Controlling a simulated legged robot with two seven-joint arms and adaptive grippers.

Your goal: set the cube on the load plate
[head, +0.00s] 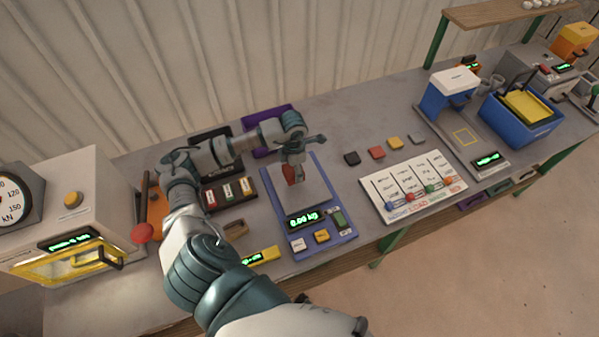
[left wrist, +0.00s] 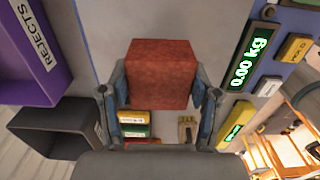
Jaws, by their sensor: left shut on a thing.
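The cube (left wrist: 160,65) is reddish-brown and rough, held between the two fingers of my left gripper (left wrist: 160,98) in the left wrist view. In the head view my left gripper (head: 293,162) points down over the blue scale, and a small part of the red cube (head: 289,176) shows below it. The grey load plate (head: 318,192) is the flat top of the blue scale (head: 340,238). The scale's display (head: 302,219) reads 0.00 kg. The gap between cube and plate is hard to judge. My right gripper is not in view.
A press with a yellow guard (head: 70,264) stands left. Left of the scale is a tray of small labelled blocks (head: 228,193). A purple REJECTS bin (left wrist: 30,55) and a dark bin (left wrist: 55,128) lie beside. A white chart board (head: 412,187) and several coloured blocks lie right.

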